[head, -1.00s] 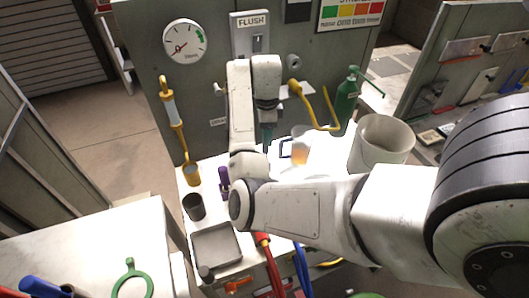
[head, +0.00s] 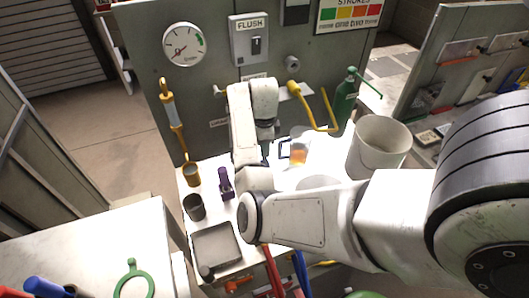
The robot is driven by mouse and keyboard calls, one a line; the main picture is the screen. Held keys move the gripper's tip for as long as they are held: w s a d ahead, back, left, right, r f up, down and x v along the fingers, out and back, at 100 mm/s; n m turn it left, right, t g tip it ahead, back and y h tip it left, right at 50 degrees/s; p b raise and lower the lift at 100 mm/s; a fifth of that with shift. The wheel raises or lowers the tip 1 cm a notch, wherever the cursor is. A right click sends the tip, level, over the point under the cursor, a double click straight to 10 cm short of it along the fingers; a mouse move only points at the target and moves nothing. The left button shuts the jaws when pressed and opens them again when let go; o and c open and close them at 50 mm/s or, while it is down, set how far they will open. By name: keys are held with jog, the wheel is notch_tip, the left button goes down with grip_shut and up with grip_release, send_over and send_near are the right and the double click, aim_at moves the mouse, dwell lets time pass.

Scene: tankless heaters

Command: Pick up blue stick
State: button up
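A blue rod-shaped thing (head: 45,287) with a dark end lies on the white surface at the lower left, cut by the frame edge. A blue bar-like piece (head: 301,272) also hangs at the front of the middle bench, beside a red one. I cannot tell which of them is the blue stick. My gripper (head: 265,155) points down over the back of the white bench top, left of a clear cup (head: 299,150) with amber liquid and a dark blue handle. My arm hides much of the gripper, and its opening does not show.
On the bench stand a purple tool (head: 226,184), a dark cup (head: 194,207), a grey tray (head: 216,245) and a large white bucket (head: 378,148). A green bottle (head: 345,98) and yellow pipe are behind. A green ring (head: 133,280) lies lower left.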

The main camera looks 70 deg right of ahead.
grip_shut()
jog(key=shift+r, duration=0.15)
